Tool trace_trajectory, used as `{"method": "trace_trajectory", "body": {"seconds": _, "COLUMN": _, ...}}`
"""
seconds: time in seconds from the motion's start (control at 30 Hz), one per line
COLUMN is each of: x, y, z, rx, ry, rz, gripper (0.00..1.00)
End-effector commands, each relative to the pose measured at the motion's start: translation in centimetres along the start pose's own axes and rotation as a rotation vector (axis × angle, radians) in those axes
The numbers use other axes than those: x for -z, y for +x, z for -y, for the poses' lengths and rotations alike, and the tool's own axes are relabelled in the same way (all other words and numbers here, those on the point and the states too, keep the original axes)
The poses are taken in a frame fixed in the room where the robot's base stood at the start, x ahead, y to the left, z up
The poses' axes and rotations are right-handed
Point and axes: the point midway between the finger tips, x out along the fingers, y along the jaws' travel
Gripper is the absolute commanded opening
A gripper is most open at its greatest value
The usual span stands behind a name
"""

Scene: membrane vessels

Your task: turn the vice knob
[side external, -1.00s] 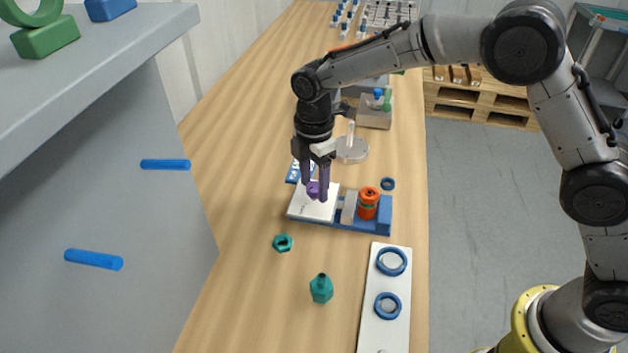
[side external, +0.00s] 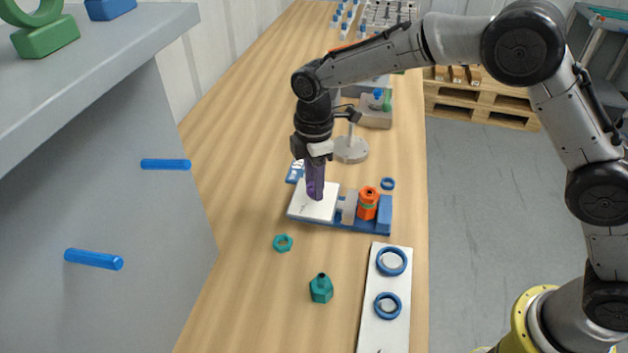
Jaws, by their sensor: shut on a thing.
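The vice has a blue base (side external: 345,228), a white plate (side external: 310,208) on its left, a grey jaw (side external: 349,207) and a blue end block (side external: 385,214). The small purple vice knob (side external: 310,190) is over the white plate, mostly hidden by the fingers. My gripper (side external: 316,194) points down with its purple fingers shut on the knob. The fingers line up one behind the other in this view.
A teal nut (side external: 282,243) and a teal vessel (side external: 321,288) are in front on the wooden bench. A white plate with blue rings (side external: 385,320) lies front right. A round grey stand (side external: 351,150) is behind the vice. A grey cabinet (side external: 120,190) rises at left.

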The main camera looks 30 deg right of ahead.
Motion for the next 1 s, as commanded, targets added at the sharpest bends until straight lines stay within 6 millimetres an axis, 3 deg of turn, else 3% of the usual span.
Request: {"method": "trace_trajectory", "body": {"seconds": 1.0, "x": -0.05, "y": -0.17, "z": -0.08, "rx": -0.001, "ry": 0.964, "rz": -0.001, "gripper": 0.0}}
